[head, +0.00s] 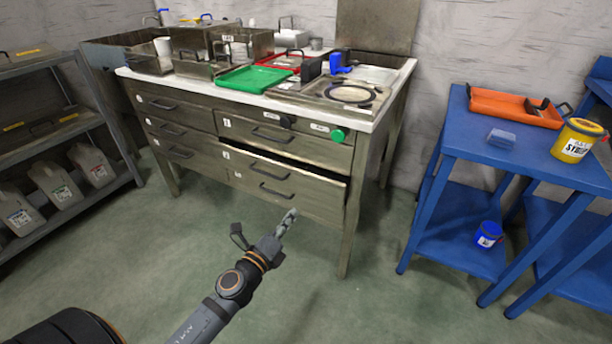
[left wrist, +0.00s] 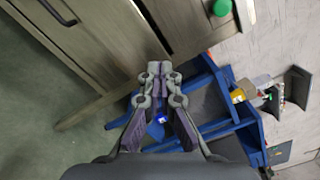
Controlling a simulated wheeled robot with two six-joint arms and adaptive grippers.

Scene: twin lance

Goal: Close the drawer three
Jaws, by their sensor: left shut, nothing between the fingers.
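The grey workbench (head: 140,72) has two columns of drawers. In the right column, a lower drawer front (head: 316,197) stands out from the frame, with a dark gap above its right end. Its number is too small to read surely. The upper right drawer (head: 300,146) looks closed. My left gripper (head: 291,213) is shut and empty, in front of and below the lower right drawers, apart from them. In the left wrist view my left gripper (left wrist: 160,88) points past the bench's leg (left wrist: 82,110), with a drawer handle (left wrist: 58,12) at upper left. My right gripper is not in view.
A blue table (head: 455,135) stands at the right with an orange tray (head: 510,107) and a yellow bucket (head: 577,141). A grey shelf (head: 130,178) with jugs is at the left. A green knob (head: 338,135) sticks out by the upper drawer. The floor before the bench is clear.

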